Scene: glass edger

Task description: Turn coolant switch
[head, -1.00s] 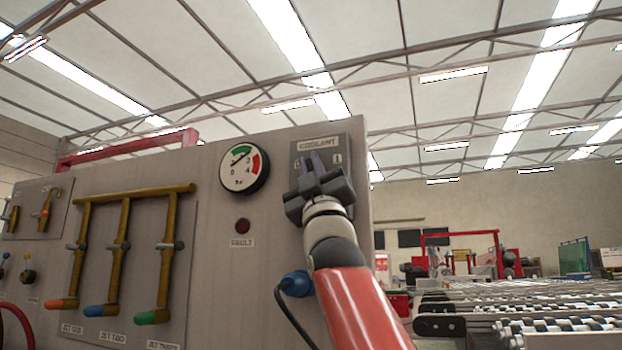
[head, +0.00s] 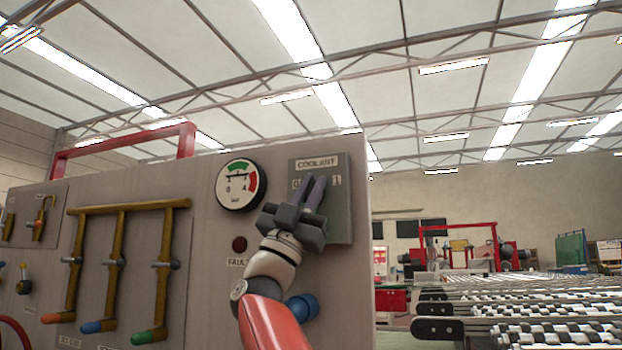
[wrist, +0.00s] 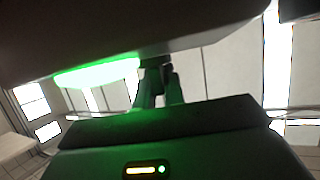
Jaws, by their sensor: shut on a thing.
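The coolant panel (head: 340,222) is a grey plate at the right end of the machine front. Its COOLANT label (head: 317,164) is at the top, with a "1" showing at the right below it. My gripper (head: 315,190) is in front of this plate, its fingers tilted up and to the right. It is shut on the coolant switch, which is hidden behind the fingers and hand. In the wrist view the fingers (wrist: 160,92) show small and dark in the middle, and the switch cannot be made out.
A round gauge (head: 241,185) and a dark red fault lamp (head: 239,244) are left of the gripper. Pipes with coloured handles (head: 120,265) are farther left. A blue round part (head: 302,307) is close below my arm. A roller conveyor (head: 540,310) extends at right.

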